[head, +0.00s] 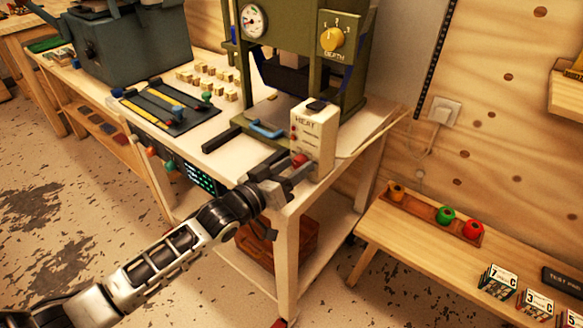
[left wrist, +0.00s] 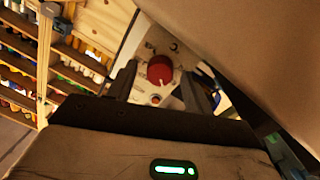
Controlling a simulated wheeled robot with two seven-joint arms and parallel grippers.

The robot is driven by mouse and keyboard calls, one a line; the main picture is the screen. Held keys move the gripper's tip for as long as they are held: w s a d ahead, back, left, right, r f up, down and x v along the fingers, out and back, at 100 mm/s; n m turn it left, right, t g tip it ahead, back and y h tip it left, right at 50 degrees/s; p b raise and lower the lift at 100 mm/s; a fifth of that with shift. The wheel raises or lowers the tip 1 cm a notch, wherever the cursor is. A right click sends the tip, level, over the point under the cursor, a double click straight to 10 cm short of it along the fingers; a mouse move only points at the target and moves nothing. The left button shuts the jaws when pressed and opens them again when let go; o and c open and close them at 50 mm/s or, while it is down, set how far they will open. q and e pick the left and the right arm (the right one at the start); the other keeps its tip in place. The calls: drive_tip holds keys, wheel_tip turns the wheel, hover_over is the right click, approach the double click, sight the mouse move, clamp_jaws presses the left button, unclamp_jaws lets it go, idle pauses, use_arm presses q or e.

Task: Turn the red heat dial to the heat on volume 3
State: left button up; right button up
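The cream heat box (head: 316,137), lettered HEAT, stands at the right corner of the press table. The red heat dial (head: 300,160) is low on its front face. My left gripper (head: 290,172) is at the dial, and its fingers partly cover it in the head view. In the left wrist view the round red dial (left wrist: 160,70) lies between the two dark fingers (left wrist: 157,88). The fingers are apart, with gaps visible on both sides of the dial. The dial's number marks are too small to read. My right gripper is in neither view.
The green press with a yellow depth dial (head: 333,39) and a gauge (head: 253,22) stands behind the heat box. A blue handle (head: 267,128) is left of it. A black tray (head: 165,108) and small blocks lie further left. A low bench (head: 400,240) stands at right.

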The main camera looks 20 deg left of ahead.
use_arm(q)
drive_tip(key=c, duration=0.9)
drive_tip(key=shift+m+p, duration=0.3)
drive_tip(key=m+p, duration=0.1)
drive_tip(key=m, duration=0.1)
drive_tip(key=shift+r+m+p, duration=0.15)
drive_tip(key=shift+m+p, duration=0.2)
drive_tip(key=shift+m, duration=0.05)
drive_tip(key=m+p, duration=0.1)
drive_tip(key=m, duration=0.2)
drive_tip(key=shift+m+g+p, duration=0.3)
drive_tip(key=m+y+p, duration=0.1)
drive_tip(key=m, duration=0.3)
drive_tip(key=shift+d, duration=0.1)
drive_tip(key=shift+m, duration=0.6)
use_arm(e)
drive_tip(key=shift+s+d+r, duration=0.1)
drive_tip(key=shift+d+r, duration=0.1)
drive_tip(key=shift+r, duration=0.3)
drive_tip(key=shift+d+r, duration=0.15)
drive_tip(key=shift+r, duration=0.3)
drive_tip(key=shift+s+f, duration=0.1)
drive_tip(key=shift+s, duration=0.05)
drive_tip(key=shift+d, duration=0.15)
